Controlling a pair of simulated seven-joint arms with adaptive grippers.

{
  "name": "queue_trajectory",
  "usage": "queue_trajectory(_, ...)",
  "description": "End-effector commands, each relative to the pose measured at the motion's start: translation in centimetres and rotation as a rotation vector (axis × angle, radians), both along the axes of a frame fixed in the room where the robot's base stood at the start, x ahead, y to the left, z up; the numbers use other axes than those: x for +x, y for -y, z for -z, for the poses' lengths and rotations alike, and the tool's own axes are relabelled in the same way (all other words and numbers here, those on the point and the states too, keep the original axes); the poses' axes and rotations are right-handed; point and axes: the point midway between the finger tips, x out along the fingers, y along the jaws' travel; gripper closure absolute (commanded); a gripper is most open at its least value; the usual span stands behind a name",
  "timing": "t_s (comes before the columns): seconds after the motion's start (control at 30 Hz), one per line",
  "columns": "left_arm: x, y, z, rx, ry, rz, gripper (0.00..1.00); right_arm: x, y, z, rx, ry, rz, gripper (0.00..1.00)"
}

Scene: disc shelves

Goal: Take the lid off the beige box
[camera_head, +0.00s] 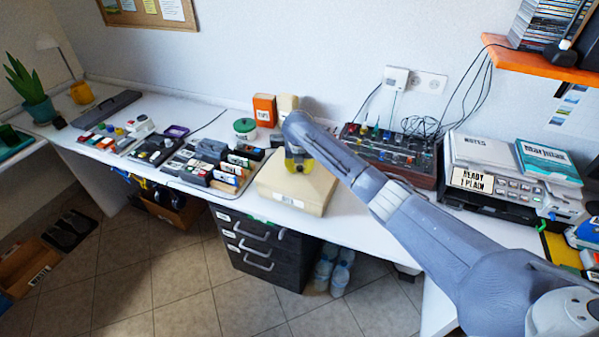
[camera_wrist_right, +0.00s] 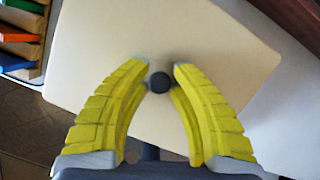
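The beige box (camera_head: 291,205) stands on the white desk with its lid (camera_head: 310,186) on top. In the right wrist view the pale lid (camera_wrist_right: 110,50) fills most of the picture, with a dark round knob (camera_wrist_right: 159,82) on it. My right gripper (camera_head: 299,164) is over the lid. In the right wrist view its yellow fingers (camera_wrist_right: 160,68) are apart, one on each side of the knob, with a gap to it on both sides. The knob is hidden in the head view. My left gripper is not in view.
An orange box (camera_head: 264,110) and a green-lidded jar (camera_head: 244,128) stand behind. A rack of small items (camera_head: 232,172) is close on the left. A mixer-like panel (camera_head: 392,149) sits to the right. Drawers (camera_head: 258,247) are under the desk.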

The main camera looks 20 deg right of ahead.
Motion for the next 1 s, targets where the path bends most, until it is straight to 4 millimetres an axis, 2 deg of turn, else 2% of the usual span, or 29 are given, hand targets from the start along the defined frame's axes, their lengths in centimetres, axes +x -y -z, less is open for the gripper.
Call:
queue_trajectory(0.03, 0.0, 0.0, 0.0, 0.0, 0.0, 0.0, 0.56, 0.0, 0.0, 0.0, 0.0, 0.0, 0.0, 0.86)
queue_trajectory(0.17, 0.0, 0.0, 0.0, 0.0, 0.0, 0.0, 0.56, 0.0, 0.0, 0.0, 0.0, 0.0, 0.0, 1.0)
queue_trajectory(0.73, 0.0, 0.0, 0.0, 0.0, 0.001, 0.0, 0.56, 0.0, 0.0, -0.2, 0.0, 0.001, 0.0, 1.0)
queue_trajectory(0.87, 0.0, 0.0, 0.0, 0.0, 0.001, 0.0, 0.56, 0.1, 0.0, -0.9, 0.001, 0.002, 0.001, 1.0)
queue_trajectory(1.0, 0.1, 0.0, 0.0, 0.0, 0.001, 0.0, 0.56, 0.1, 0.0, -2.4, 0.001, 0.004, -0.001, 1.0)
